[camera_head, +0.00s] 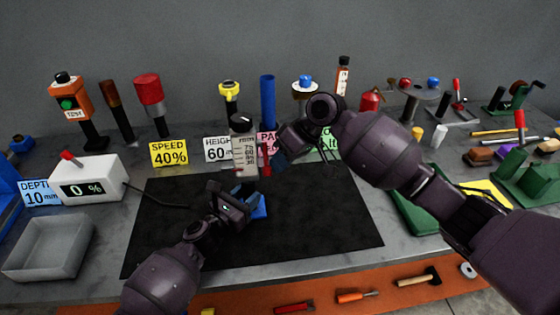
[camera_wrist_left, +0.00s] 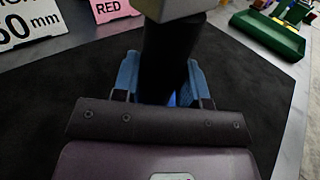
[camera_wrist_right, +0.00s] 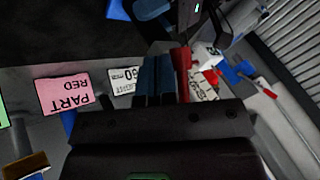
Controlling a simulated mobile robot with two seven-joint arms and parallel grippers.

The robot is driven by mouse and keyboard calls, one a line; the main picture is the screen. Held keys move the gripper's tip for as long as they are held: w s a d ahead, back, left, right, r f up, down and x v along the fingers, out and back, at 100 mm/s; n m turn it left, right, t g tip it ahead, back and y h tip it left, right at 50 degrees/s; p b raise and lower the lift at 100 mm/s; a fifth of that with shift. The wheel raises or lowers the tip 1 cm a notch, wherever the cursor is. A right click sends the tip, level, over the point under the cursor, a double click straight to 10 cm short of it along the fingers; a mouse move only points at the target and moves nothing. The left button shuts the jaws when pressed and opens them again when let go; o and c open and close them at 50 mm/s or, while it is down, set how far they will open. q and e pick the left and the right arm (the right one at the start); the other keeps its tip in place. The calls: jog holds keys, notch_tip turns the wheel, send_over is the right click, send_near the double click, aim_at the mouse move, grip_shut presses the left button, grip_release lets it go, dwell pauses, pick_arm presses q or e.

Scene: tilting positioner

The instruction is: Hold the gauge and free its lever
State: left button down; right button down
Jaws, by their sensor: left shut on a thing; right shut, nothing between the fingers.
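The gauge (camera_head: 246,157) stands over the black mat, with a pale marked scale, a dark round top and a red lever (camera_head: 265,159) on its right side. My left gripper (camera_head: 245,200) is shut on the gauge's black lower post (camera_wrist_left: 165,65), with a blue finger on each side; the pale body shows above. My right gripper (camera_head: 280,160) is shut and empty just right of the lever. In the right wrist view its blue fingers (camera_wrist_right: 160,78) are together close beside the red lever (camera_wrist_right: 182,58); I cannot tell whether they touch it.
The black mat (camera_head: 330,215) is mostly clear. A white box reading 0 % (camera_head: 85,180) and a grey bin (camera_head: 48,247) stand at left. Label cards, such as SPEED 40% (camera_head: 169,152), and several upright tools line the back. A green tray (camera_head: 415,215) lies at right.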

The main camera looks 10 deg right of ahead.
jog(key=shift+s+r+m+g, duration=0.25)
jog(key=shift+m+g, duration=0.05)
jog(key=shift+g, duration=0.3)
jog(key=shift+s+r+g, duration=0.4)
jog(key=shift+s+r, duration=0.25)
jog(key=shift+r, duration=0.25)
jog(key=shift+s+r, duration=0.15)
jog(key=shift+r, duration=0.25)
jog(key=shift+w+f, duration=0.4)
jog(key=shift+w, duration=0.3)
jog(key=shift+d, duration=0.1)
